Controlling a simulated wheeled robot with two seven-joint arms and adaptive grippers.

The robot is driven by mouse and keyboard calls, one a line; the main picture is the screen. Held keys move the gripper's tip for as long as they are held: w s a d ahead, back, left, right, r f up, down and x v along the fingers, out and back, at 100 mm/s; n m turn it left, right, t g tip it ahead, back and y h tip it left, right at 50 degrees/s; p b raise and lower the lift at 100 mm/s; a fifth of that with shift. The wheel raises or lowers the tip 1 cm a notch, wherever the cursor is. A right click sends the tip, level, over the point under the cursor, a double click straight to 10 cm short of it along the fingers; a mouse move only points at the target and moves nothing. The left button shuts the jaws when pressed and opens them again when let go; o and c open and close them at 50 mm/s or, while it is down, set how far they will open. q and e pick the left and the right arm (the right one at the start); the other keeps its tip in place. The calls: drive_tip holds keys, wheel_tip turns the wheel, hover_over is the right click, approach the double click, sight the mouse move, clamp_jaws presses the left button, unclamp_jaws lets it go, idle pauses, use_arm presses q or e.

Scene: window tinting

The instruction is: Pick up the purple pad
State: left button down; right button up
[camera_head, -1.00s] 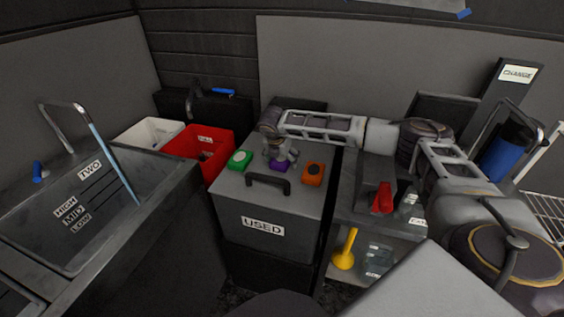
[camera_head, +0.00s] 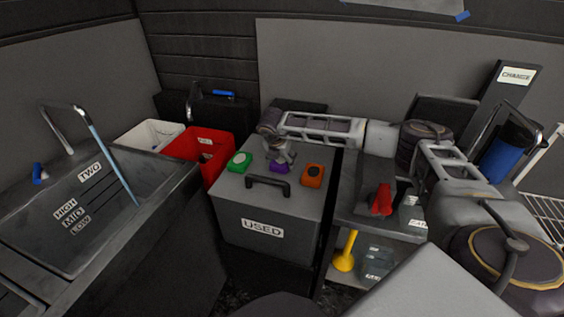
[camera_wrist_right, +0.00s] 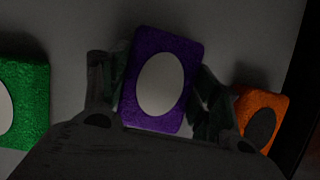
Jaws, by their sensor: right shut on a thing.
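The purple pad (camera_head: 279,166) is on top of the dark box marked USED (camera_head: 240,205), between a green pad and an orange pad. In the right wrist view the purple pad (camera_wrist_right: 160,80) has a pale oval on its face and sits between the two fingers. My right gripper (camera_head: 280,158) comes down on it from above and is shut on it. I cannot tell whether the pad is clear of the box top. My left gripper is not in view.
The green pad (camera_head: 239,161) lies close on the left and the orange pad (camera_head: 313,175) close on the right. A black handle (camera_head: 268,182) stands in front. A red bin (camera_head: 190,146) and a sink (camera_head: 120,215) are at the left; a shelf with a yellow item (camera_head: 345,255) is at the right.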

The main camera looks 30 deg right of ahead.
sight(282, 159)
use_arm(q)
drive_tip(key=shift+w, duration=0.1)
use_arm(e)
drive_tip(key=shift+f, duration=0.15)
drive_tip(key=shift+r+p, duration=0.25)
drive_tip(key=shift+p, duration=0.1)
wheel_tip(282, 159, up, 8)
drive_tip(key=shift+r, duration=0.9)
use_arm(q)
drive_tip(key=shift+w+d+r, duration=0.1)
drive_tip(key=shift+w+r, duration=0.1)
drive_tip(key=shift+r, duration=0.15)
use_arm(e)
drive_tip(key=shift+r, duration=0.15)
